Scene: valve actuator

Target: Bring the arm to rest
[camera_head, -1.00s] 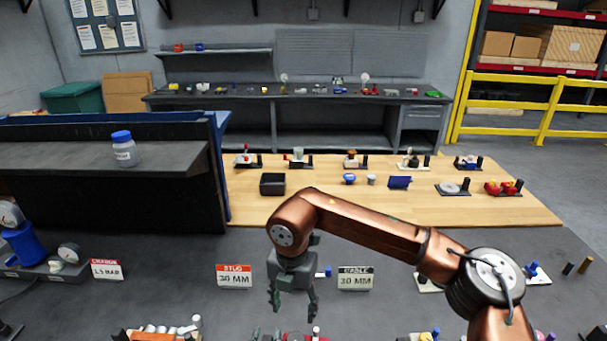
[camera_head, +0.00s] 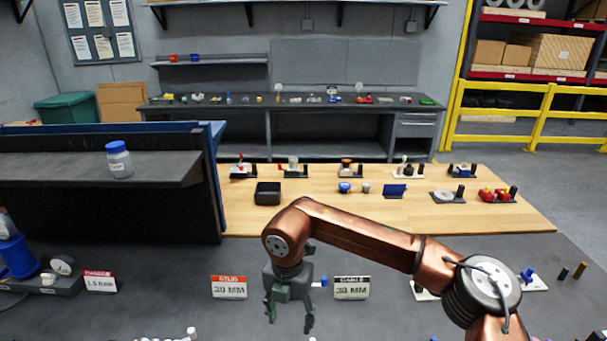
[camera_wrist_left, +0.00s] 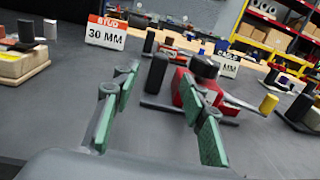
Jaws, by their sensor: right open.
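My right arm (camera_head: 365,240), copper-coloured, comes in from the right and bends down at the elbow. Its gripper (camera_head: 289,318) points down over the dark table in front of the two 30 MM signs. The gripper is open with nothing between its fingers. My left gripper (camera_wrist_left: 160,88) shows in the left wrist view, with green-padded fingers spread apart and no object held. Beyond its right fingers is a red body with a black knob (camera_wrist_left: 205,68), partly hidden by them. The left arm is not visible in the head view.
The STUD sign (camera_head: 229,287) and CABLE sign (camera_head: 351,287) stand on the dark table. A wooden table (camera_head: 310,210) behind bears several small fixtures and a black bin (camera_head: 267,193). A jar (camera_head: 119,160) stands on a raised dark shelf at left.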

